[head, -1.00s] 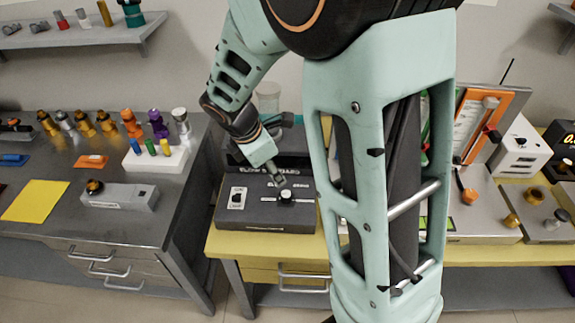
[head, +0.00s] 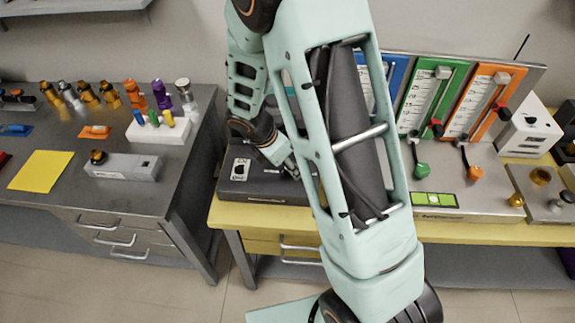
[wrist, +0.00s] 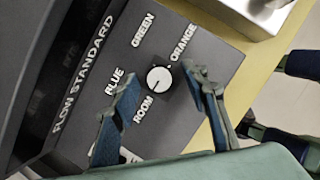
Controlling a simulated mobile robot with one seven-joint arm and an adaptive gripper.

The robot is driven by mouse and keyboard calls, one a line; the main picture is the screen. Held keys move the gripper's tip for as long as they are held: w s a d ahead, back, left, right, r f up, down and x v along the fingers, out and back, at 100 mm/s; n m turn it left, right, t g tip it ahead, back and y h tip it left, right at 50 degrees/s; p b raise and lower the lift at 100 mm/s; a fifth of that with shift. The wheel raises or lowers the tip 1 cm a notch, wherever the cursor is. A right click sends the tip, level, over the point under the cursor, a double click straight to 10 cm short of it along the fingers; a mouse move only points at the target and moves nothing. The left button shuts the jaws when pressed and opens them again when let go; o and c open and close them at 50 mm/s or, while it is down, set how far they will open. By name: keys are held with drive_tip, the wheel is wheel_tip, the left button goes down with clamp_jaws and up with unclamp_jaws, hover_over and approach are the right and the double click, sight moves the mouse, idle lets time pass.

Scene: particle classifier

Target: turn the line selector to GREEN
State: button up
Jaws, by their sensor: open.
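The line selector is a round white knob (wrist: 159,79) on a dark box (wrist: 195,135). Raised labels GREEN (wrist: 143,30), ORANGE (wrist: 183,42), BLUE (wrist: 115,80) and ROOM (wrist: 145,108) surround it. A small dark mark on the knob appears to face ROOM. My gripper (wrist: 160,82) is open, with one finger on each side of the knob in the wrist view; I cannot tell whether they touch it. In the head view the box (head: 262,188) stands on the yellow bench, with the knob hidden behind my arm.
Right of the box, a panel with blue, green (head: 425,100) and orange (head: 482,105) gauges stands on the yellow bench (head: 480,232). A grey bench (head: 170,185) at left holds several coloured fittings, a yellow sheet (head: 41,170) and a small grey device (head: 124,166).

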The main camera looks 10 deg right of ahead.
drive_tip(key=shift+c, duration=0.3)
clamp_jaws()
